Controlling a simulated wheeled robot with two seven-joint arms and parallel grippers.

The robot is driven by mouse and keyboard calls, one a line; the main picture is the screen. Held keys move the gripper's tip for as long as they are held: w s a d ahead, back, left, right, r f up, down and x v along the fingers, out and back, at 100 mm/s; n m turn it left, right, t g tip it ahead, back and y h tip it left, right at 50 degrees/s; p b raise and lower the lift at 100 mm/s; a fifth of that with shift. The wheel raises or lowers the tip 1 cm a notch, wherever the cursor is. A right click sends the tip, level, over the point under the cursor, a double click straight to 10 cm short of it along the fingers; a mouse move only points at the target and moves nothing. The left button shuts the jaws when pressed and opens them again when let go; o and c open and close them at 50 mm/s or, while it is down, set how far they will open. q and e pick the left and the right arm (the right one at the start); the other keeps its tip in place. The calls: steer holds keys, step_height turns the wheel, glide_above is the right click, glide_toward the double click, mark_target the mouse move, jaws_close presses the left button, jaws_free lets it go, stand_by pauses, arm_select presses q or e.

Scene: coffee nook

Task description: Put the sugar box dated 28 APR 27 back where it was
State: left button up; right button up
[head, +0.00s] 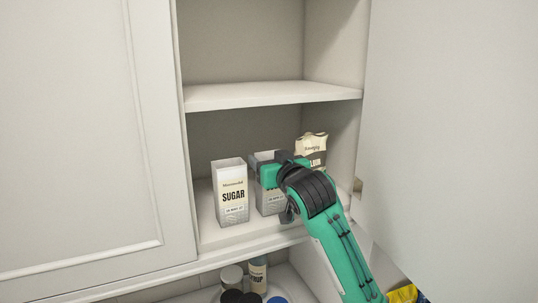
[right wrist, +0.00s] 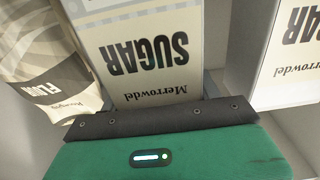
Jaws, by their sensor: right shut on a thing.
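My right gripper (head: 270,167) is shut on a white and grey sugar box (head: 268,204) on the lower cupboard shelf. The gripper covers much of its upper front; its date label is too small to read. In the right wrist view this box (right wrist: 140,58) fills the middle, its name upside down. The box looks upright; I cannot tell whether its base touches the shelf. A second, similar sugar box (head: 232,196) stands upright to its left, apart from it, its date too small to read for sure. It also shows in the right wrist view (right wrist: 288,55). My left gripper is not in view.
A flour bag (head: 316,142) stands behind and right of the held box, partly hidden by my gripper. The upper shelf (head: 270,94) is above, bare where seen. Cupboard doors flank the opening. Jars (head: 231,278) and a bottle (head: 258,273) stand below the cupboard.

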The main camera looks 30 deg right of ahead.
steer(key=shift+w+f, duration=0.1)
steer(key=shift+f, duration=0.05)
steer(key=o, duration=1.2)
steer(key=shift+f, duration=0.1)
steer(key=o, duration=0.4)
steer(key=shift+s+a+r+b, duration=0.1)
steer(key=shift+s+b, duration=0.9)
steer(key=shift+s, duration=1.05)
steer(key=shift+s+a+r+b, duration=0.15)
steer(key=shift+s+b, duration=0.9)
steer(key=shift+s, duration=0.95)
steer(key=shift+s+a+f+b, duration=0.1)
steer(key=shift+s+b, duration=0.9)
steer(key=shift+s, duration=1.05)
